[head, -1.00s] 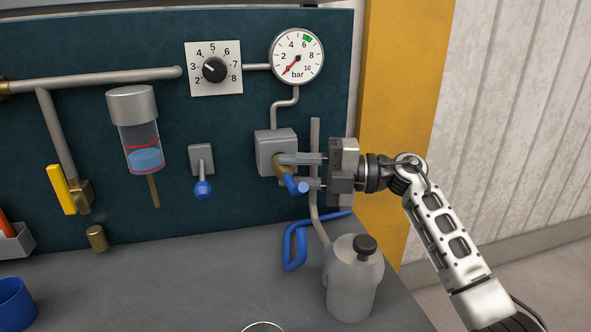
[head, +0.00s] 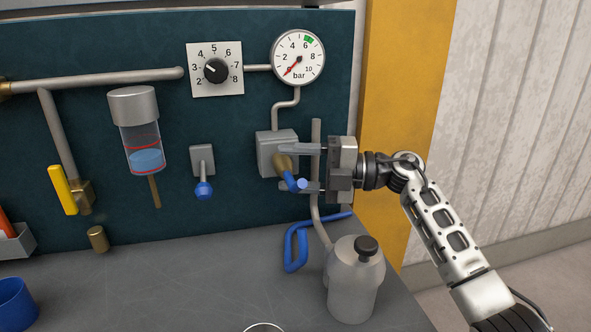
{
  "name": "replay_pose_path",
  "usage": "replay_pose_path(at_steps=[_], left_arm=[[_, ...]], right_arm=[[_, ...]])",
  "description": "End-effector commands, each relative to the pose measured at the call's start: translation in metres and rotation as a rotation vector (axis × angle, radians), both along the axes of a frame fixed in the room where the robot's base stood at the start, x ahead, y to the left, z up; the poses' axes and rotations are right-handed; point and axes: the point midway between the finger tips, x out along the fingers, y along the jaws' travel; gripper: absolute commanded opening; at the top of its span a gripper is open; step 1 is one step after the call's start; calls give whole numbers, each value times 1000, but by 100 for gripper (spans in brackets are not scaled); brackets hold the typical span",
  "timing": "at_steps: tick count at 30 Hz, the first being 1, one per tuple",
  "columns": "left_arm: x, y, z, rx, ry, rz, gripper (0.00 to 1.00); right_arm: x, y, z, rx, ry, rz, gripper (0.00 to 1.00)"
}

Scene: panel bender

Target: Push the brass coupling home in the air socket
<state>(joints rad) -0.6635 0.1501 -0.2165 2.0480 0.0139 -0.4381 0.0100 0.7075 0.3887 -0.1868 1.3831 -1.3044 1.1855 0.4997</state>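The brass coupling (head: 284,163) sits at the front of the grey block with the air socket (head: 268,148), with a short blue hose end (head: 295,183) pointing down and right from it. How deep it sits in the socket cannot be told. My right gripper (head: 285,168) comes in from the right and is open. One finger is above the coupling and the other below it, with gaps visible between fingers and brass. My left gripper is not in view.
A pressure gauge (head: 298,58) above shows its needle near 0. A knob dial (head: 215,69) and a blue-tipped lever (head: 203,188) are left of the socket. A grey bottle (head: 354,285) and a blue hose loop (head: 295,248) are below. The bench middle is clear.

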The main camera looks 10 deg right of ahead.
Motion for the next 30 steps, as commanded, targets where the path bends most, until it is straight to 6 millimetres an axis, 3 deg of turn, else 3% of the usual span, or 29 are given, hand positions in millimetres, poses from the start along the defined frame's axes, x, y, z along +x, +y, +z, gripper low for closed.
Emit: replay_pose_path(at_steps=[11,20,30], left_arm=[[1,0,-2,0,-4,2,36],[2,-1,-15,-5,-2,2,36],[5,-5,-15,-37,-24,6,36]], right_arm=[[-1,-4,-2,-2,1,-2,54],[-20,-64,-5,-6,2,-5,54],[-44,-132,-3,-3,2,-2,54]])
